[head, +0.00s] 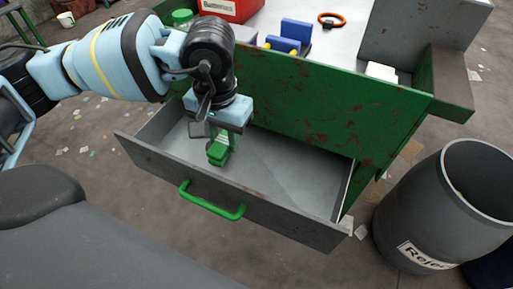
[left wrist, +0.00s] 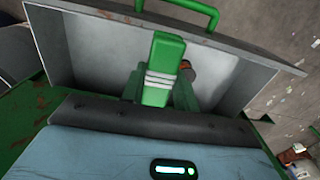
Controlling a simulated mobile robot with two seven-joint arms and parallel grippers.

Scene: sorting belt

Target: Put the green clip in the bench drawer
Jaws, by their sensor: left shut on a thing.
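The green clip (head: 217,154) is held in my left gripper (head: 221,140), which points down over the open bench drawer (head: 290,185). In the left wrist view the clip (left wrist: 164,62) shows as a green block with pale bands, between the fingers of the gripper (left wrist: 160,88). The drawer is grey inside, pulled out from the green bench, with a green handle (head: 212,207) on its front. The clip is within the drawer's outline; its exact height above the floor is hard to tell. My right gripper is not in view.
The rusty green bench (head: 320,110) stands behind the drawer. On its top are blue blocks (head: 293,32), an orange ring (head: 331,20) and a red box (head: 232,8). A grey reject bin (head: 425,215) stands at right. A small orange-brown thing (left wrist: 187,72) shows beside the clip.

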